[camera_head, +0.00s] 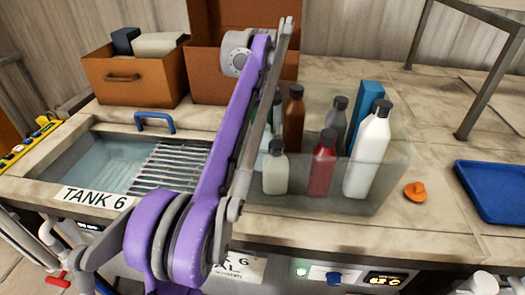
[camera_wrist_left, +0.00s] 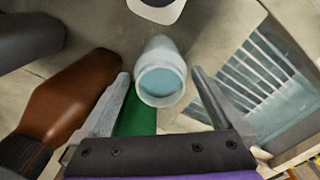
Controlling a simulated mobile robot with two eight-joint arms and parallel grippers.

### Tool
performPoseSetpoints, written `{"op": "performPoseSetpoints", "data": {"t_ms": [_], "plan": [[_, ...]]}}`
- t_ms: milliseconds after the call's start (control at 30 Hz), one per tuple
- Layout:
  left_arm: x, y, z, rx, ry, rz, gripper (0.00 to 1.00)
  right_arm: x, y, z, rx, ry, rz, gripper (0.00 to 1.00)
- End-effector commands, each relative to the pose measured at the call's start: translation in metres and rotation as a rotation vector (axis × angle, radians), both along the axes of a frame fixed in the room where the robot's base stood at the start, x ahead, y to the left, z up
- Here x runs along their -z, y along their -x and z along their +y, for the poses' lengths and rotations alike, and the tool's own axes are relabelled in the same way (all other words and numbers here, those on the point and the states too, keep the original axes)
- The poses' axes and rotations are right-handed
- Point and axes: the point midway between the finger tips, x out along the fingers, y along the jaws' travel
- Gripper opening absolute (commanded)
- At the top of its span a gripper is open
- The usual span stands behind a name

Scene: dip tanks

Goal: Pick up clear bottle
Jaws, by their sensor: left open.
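The clear bottle (camera_wrist_left: 161,82) shows in the left wrist view as a pale, see-through vessel with light blue inside. My left gripper (camera_wrist_left: 160,76) is open, with one finger on each side of it. A gap shows between the bottle and each finger, and I see no clear contact. In the head view my purple left arm crosses the picture, and its gripper is hidden behind the arm. A pale bluish shape (camera_head: 263,158) peeks out beside the arm, and I cannot tell for sure that it is the same bottle. My right gripper is not in view.
A see-through bin (camera_head: 395,165) holds several bottles, among them brown (camera_head: 294,120), red (camera_head: 322,168) and white (camera_head: 369,155) ones. The brown bottle is close beside one finger in the wrist view. Tank 6 (camera_head: 100,160) is left, a blue tray (camera_head: 495,190) right.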

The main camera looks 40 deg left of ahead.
Motion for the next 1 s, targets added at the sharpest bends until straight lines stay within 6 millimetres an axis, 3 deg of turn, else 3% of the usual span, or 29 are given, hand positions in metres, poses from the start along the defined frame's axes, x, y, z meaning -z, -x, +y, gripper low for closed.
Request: {"op": "performPoseSetpoints", "data": {"t_ms": [267,500,800,867,1000], "plan": [[0.025,0.001,0.000,0.001,-0.001,-0.003,1.00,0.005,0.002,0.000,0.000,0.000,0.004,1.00],[0.060,0.003,0.001,0.001,-0.001,-0.003,1.00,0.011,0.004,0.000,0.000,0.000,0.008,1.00],[0.066,0.003,0.001,0.001,-0.001,-0.004,1.00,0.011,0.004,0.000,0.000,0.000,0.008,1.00],[0.066,0.003,0.001,0.001,-0.001,-0.004,0.93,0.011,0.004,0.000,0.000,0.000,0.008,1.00],[0.066,0.003,0.001,0.001,-0.001,-0.004,0.68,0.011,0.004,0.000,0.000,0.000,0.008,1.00]]}}
